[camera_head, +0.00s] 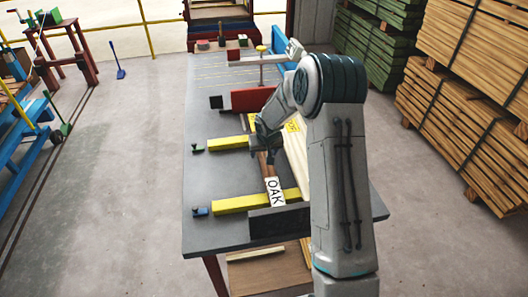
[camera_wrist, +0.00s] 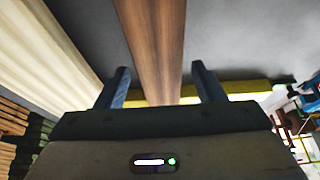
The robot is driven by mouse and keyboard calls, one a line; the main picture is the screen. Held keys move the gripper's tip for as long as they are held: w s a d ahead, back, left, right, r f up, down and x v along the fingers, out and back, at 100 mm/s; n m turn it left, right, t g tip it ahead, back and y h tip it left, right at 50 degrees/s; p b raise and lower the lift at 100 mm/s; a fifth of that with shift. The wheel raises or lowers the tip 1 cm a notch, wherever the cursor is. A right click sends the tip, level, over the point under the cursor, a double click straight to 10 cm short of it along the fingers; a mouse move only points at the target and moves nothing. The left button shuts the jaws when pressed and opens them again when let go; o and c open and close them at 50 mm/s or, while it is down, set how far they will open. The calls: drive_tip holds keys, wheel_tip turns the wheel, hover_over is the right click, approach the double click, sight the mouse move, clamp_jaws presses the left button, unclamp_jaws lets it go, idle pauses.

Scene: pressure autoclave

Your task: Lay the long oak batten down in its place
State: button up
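The long oak batten (camera_head: 271,170) is brown, with a white label reading OAK near its front end. It lies beside pale boards and reaches the front yellow bar; whether it rests on the bar is hard to tell. In the wrist view the batten (camera_wrist: 155,45) runs lengthwise between my gripper's fingers. My gripper (camera_wrist: 162,88) is open, with a visible gap between each finger and the batten. In the head view my gripper (camera_head: 266,148) is over the batten's far part, partly hidden by my arm.
Pale boards (camera_head: 298,158) lie right of the batten. Yellow bars (camera_head: 228,143) cross the dark bench (camera_head: 215,175), with small green and blue clamps at their left ends. A red block (camera_head: 250,100) stands farther back. The bench's left side is mostly clear. Timber stacks (camera_head: 450,125) stand at right.

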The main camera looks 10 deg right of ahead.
drive_tip(key=shift+s+r+p, duration=0.1)
drive_tip(key=shift+r+p, duration=0.45)
drive_tip(key=shift+r, duration=0.25)
drive_tip(key=b+v, duration=0.1)
drive_tip(key=v, duration=1)
drive_tip(key=s+r+h, duration=0.1)
drive_tip(key=s+r, duration=0.3)
drive_tip(key=s, duration=0.3)
drive_tip(key=s+r, duration=0.5)
drive_tip(key=s, duration=0.3)
drive_tip(key=s+r+g+y, duration=0.1)
drive_tip(key=s, duration=1.7)
